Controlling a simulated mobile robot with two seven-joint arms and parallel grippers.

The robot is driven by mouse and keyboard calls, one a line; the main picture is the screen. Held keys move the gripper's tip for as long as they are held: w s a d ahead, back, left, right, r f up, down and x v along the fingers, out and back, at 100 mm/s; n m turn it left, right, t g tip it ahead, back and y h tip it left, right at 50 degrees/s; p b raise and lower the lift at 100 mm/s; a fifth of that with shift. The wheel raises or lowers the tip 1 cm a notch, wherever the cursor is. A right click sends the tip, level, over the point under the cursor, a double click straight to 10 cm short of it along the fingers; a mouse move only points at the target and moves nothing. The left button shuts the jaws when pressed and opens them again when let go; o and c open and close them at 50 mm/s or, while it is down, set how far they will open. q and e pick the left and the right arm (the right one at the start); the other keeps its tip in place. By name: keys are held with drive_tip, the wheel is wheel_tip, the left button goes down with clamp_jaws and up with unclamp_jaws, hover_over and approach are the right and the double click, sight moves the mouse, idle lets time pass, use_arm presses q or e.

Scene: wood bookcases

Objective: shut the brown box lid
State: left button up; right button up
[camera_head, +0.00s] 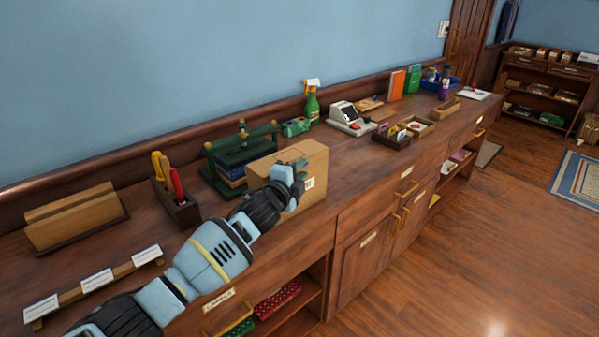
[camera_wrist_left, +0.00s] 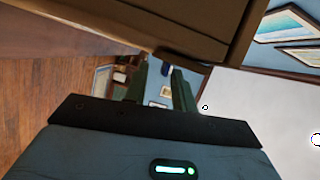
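The brown box (camera_head: 317,167) is a tan carton with a small white label on its side, standing on the wooden counter in the head view. My left gripper (camera_head: 299,163) is at its upper part, in front of it from this viewpoint, and hides part of its top. I cannot tell how far the lid stands open, or whether the gripper touches it. In the left wrist view my gripper's two dark green fingers (camera_wrist_left: 160,85) are apart, with a gap showing between them and nothing held. A brown surface (camera_wrist_left: 150,22), probably the box, fills the top of that view close to the fingers. My right gripper is not in view.
A green-and-blue press-like stand (camera_head: 232,160) is just left of the box, with a tool holder (camera_head: 178,205) beyond it. A green spray bottle (camera_head: 311,103) and a cash register (camera_head: 350,120) stand behind and right. Counter just right of the box is clear.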

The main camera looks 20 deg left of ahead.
use_arm(q)
drive_tip(key=p+v, duration=0.1)
drive_tip(key=v, duration=0.7)
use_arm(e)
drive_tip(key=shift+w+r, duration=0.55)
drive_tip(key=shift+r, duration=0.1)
use_arm(q)
drive_tip(key=shift+w+f, duration=0.1)
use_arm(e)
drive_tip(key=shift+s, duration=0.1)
